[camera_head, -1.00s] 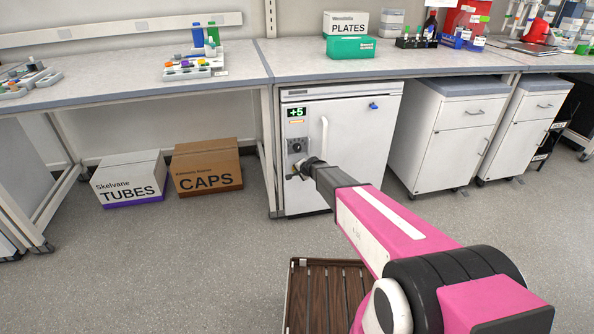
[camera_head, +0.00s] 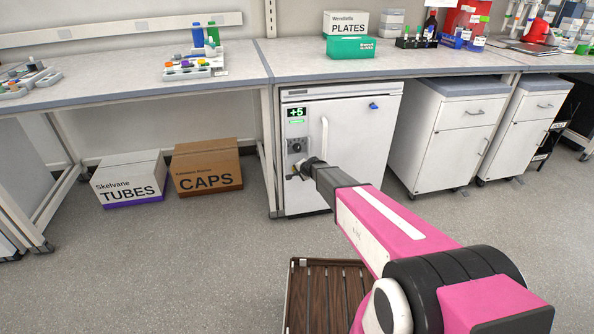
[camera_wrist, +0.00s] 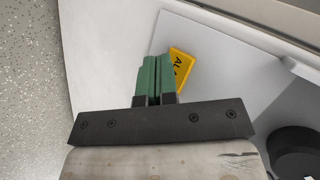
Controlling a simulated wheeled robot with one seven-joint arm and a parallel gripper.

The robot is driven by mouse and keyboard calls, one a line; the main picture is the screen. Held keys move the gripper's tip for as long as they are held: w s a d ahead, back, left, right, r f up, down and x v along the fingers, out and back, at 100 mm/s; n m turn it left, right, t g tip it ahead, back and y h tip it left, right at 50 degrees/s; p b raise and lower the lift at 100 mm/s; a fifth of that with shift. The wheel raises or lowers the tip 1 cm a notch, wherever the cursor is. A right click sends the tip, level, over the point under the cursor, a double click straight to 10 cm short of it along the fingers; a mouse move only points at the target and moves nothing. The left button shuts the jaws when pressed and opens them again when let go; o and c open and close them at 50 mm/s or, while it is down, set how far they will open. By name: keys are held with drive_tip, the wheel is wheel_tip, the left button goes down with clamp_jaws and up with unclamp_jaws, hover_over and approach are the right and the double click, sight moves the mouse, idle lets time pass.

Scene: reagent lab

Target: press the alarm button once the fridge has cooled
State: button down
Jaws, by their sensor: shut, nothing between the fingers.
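The white fridge (camera_head: 355,150) stands under the bench, door shut. Its display (camera_head: 296,112) reads +5, and the small strip below it (camera_head: 297,122) is green. A dark dial (camera_head: 297,146) sits under the display. My gripper (camera_head: 292,176) is at the fridge's lower left panel, partly hidden by my own arm. In the wrist view my gripper's green fingers (camera_wrist: 154,78) are shut and empty. A yellow label (camera_wrist: 181,68) beginning "AL" lies just right of the fingertips. The alarm button itself is hidden behind the fingers; I cannot tell whether they touch it.
The fridge's vertical handle (camera_head: 324,140) is right of the dial. A blue piece (camera_head: 374,106) is on the door's upper right. CAPS (camera_head: 207,167) and TUBES (camera_head: 130,180) boxes stand on the floor at left. White cabinets (camera_head: 440,140) stand at right.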

drive_tip(key=shift+s+d, duration=0.15)
drive_tip(key=shift+s, duration=0.35)
drive_tip(key=shift+s, duration=0.1)
drive_tip(key=s, duration=0.2)
drive_tip(key=s+d, duration=0.1)
drive_tip(key=s, duration=0.1)
drive_tip(key=shift+s+d, duration=0.2)
drive_tip(key=shift+s, duration=0.1)
idle(0.4)
drive_tip(key=s+d+r+n+g+h, duration=0.2)
drive_tip(key=s+d+r, duration=0.3)
drive_tip(key=s, duration=0.5)
drive_tip(key=s+d+r+n+g+h, duration=0.2)
drive_tip(key=s+d+r, duration=0.3)
drive_tip(key=s+d, duration=0.5)
drive_tip(key=s+d+r+n+g+h, duration=0.2)
drive_tip(key=s+d+r, duration=0.3)
drive_tip(key=s+d, duration=0.3)
drive_tip(key=s+n+g, duration=0.1)
drive_tip(key=s, duration=0.2)
drive_tip(key=shift+s+d+n+g, duration=0.15)
drive_tip(key=shift+s+n+g, duration=0.15)
drive_tip(key=shift+s+n, duration=0.1)
